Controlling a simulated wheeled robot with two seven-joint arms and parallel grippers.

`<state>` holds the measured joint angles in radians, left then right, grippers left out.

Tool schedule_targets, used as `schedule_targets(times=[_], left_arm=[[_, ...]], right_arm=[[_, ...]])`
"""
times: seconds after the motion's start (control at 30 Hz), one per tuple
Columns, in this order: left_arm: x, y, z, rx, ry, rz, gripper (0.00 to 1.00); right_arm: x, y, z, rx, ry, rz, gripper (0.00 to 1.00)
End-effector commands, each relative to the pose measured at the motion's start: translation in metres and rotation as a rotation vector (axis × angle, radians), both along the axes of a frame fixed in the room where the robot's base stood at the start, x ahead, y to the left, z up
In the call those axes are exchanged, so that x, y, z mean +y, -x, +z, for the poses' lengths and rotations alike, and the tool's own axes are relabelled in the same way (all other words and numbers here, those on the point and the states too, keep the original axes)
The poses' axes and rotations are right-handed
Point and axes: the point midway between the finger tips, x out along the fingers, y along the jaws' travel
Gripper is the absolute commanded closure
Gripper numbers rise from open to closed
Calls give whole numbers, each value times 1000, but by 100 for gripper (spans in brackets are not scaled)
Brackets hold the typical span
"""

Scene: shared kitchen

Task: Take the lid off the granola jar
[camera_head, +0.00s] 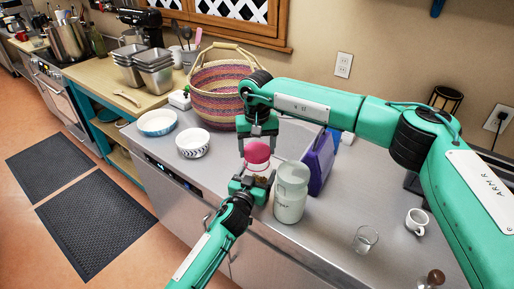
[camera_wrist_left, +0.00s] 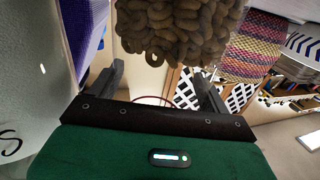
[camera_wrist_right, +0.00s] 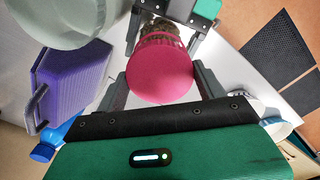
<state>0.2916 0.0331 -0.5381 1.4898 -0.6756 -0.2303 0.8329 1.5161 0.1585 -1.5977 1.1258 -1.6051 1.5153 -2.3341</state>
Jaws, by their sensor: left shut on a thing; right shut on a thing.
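The granola jar (camera_head: 263,178) is upright at the front of the steel counter, a small clear jar of brown clumps. My left gripper (camera_head: 249,186) is shut on its body, and the clumps fill the space between the fingers in the left wrist view (camera_wrist_left: 180,30). The pink round lid (camera_head: 257,151) is at the jar's top. My right gripper (camera_head: 259,139) comes from above and is shut on the lid, which shows between its fingers in the right wrist view (camera_wrist_right: 160,70). I cannot tell whether lid and jar still touch.
A pale green canister (camera_head: 290,195) stands close right of the jar, with a purple box (camera_head: 319,160) behind it. A woven basket (camera_head: 218,95) and patterned bowl (camera_head: 193,142) are behind left. A glass (camera_head: 365,240) and white mug (camera_head: 416,221) stand at right.

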Motion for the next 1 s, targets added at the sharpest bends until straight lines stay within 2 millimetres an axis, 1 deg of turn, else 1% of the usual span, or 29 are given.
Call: schedule_targets(times=[0.13,0.3,0.37,0.43,0.6,0.63,0.67,0.7,1.0], left_arm=[[1,0,0,1,-1,1,84],[1,0,0,1,-1,1,84],[1,0,-1,1,-1,1,84],[1,0,-1,1,-1,1,84],[1,0,0,1,-1,1,84],[0,0,0,1,-1,1,14],[0,0,0,1,-1,1,8],[0,0,0,1,-1,1,0],[1,2,-1,0,0,0,0]], right_arm=[[0,0,9,-1,0,0,57],[0,0,31,-2,-1,0,57],[0,0,37,-1,-1,0,57],[0,0,40,-1,-1,0,57],[0,0,40,0,-1,0,57],[0,0,40,0,-1,0,57],[0,0,40,0,-1,0,57],[0,0,40,0,-1,0,57],[0,0,39,0,0,0,57]])
